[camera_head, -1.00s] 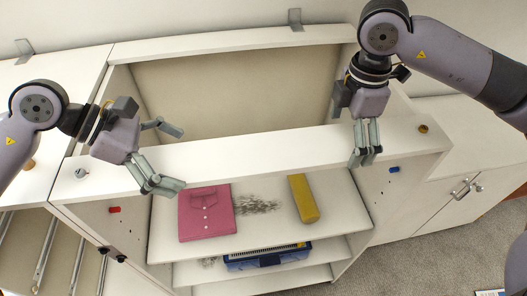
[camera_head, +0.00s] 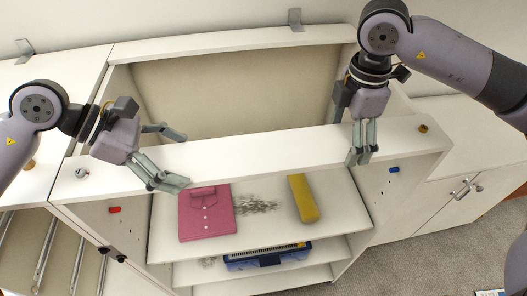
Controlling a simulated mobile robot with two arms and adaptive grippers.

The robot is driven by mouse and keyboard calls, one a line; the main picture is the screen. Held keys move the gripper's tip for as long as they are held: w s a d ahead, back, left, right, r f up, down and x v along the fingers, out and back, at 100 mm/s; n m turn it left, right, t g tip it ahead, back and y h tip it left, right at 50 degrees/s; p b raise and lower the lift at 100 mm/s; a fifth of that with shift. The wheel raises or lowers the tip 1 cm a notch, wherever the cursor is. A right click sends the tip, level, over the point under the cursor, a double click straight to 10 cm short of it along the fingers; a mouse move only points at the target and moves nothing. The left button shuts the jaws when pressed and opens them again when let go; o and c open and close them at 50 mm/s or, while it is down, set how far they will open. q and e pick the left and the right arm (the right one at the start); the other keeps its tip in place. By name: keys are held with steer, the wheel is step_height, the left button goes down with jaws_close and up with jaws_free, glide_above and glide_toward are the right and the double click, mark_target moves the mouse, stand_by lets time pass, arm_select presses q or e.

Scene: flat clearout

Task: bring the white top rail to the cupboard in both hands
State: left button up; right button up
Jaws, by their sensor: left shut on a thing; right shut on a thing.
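The white top rail (camera_head: 270,147) lies across the front top of the white cupboard (camera_head: 398,200), spanning both side panels. It looks seated on them, but I cannot tell if a small gap is left. My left gripper (camera_head: 176,158) is shut on the rail near its left end, one finger behind it and the others over its front edge. My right gripper (camera_head: 363,145) is shut on the rail nearer its right end, its fingers pointing down across it; the far finger is partly hidden.
A blue box (camera_head: 267,259) sits below.

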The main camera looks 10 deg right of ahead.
arm_select(q)
steer(key=c, duration=0.5)
arm_select(e)
steer(key=c, duration=0.5)
arm_select(q)
steer(key=shift+r, duration=0.15)
arm_select(e)
steer(key=shift+r, duration=0.15)
